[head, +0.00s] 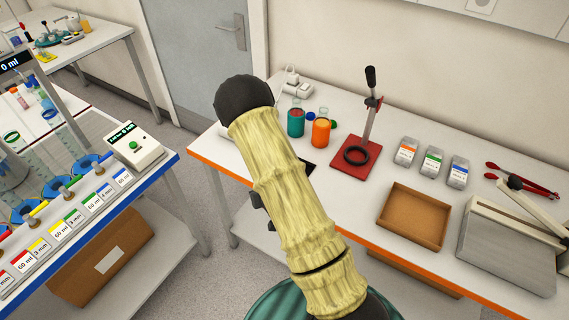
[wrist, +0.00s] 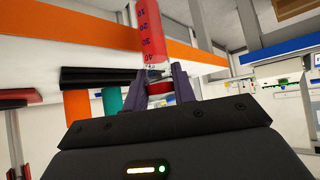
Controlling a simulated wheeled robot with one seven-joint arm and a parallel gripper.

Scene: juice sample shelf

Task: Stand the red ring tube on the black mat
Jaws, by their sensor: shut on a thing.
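My gripper (wrist: 160,83) shows in the wrist view, its two purple-grey fingers shut on the red ring tube (wrist: 151,35). The tube is clear, with number marks and red contents; a red band shows between the fingers. The wrist view looks upside down, so the tube seems roughly upright, held near its top end. The black mat (wrist: 100,77) is left of the tube there, apart from it. In the head view the mat (head: 308,168) is a dark patch on the orange-edged bench, mostly hidden behind my arm. The gripper and tube are hidden there too.
A teal cup (head: 296,122) and an orange cup (head: 321,132) stand behind the mat. A red-based press stand (head: 355,157) is to its right, then a brown tray (head: 414,217). The bench's orange edge (head: 225,171) runs along the front. A blue-edged table (head: 150,178) stands left.

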